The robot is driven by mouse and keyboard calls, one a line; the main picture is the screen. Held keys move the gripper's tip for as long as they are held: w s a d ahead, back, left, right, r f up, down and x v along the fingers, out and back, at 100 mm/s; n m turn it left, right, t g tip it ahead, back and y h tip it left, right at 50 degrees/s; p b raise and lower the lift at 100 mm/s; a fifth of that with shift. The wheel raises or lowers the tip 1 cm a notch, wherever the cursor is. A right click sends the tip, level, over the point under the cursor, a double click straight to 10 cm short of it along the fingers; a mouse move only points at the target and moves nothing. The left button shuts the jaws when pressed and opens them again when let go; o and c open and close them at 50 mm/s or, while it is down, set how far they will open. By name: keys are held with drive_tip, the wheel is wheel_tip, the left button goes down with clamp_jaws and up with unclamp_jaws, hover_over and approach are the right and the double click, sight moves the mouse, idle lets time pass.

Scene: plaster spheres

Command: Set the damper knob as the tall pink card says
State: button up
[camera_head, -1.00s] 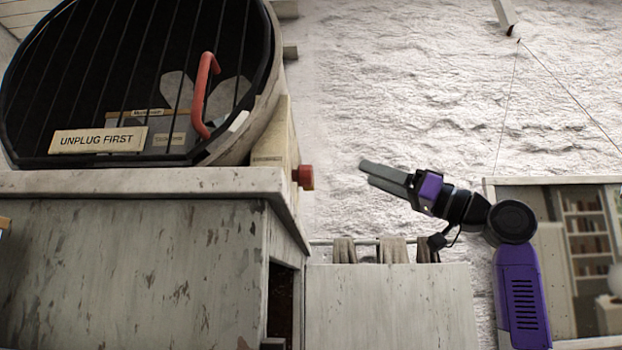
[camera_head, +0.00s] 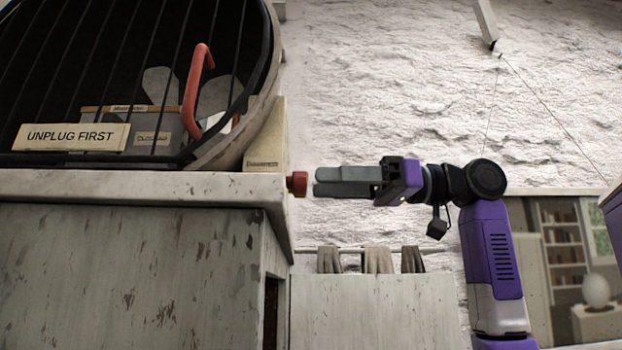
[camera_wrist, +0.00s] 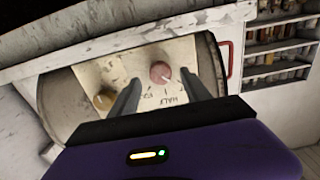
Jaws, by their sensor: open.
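A red knob (camera_head: 297,184) sticks out of the right side of the pale worn housing. In the wrist view the knob (camera_wrist: 160,72) is round and pinkish red, on a cream panel (camera_wrist: 128,66) with "HALF" and another, hard-to-read word below it. A thin pale mark shows at its lower right edge. A brass knob (camera_wrist: 104,98) sits to its left. My gripper (camera_head: 316,182) is open and level, its fingertips just right of the red knob with a small gap. In the wrist view the knob appears between the fingers. No pink card shows.
A barred drum with a red handle (camera_head: 195,92) and an "UNPLUG FIRST" sign (camera_head: 70,137) stands on the worn cabinet (camera_head: 120,270). Grey cloths (camera_head: 378,260) hang on a rail below my gripper.

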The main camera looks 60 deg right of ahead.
sight(297, 183)
drive_tip(key=x, duration=0.3)
drive_tip(key=shift+w+a+p, duration=0.15)
drive_tip(key=shift+p, duration=0.15)
clamp_jaws()
